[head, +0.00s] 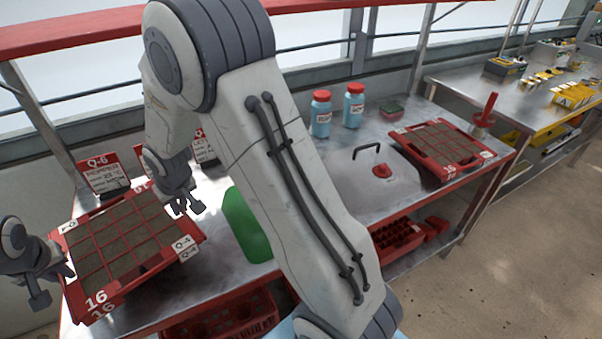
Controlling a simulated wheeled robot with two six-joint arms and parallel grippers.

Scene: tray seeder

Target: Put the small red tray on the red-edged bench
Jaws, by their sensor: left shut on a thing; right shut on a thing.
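A red tray (118,285) of dark soil cells, marked 16 and Q-4, is at the lower left. My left gripper (52,284) is shut on its left side. My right gripper (183,206) is shut at its far right edge, its arm crossing the middle of the view. The tray is over the left end of a metal bench with red edges (345,196). I cannot tell whether its underside touches the bench top. A second red tray (428,168) with soil cells stands on the bench's right part.
On the bench are a green object (246,226) partly hidden by my arm, two blue bottles (321,118) with red caps, a sponge (391,113) and a lidded panel (376,178). Label cards (103,176) stand behind the held tray. Another metal bench (500,95) is at right.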

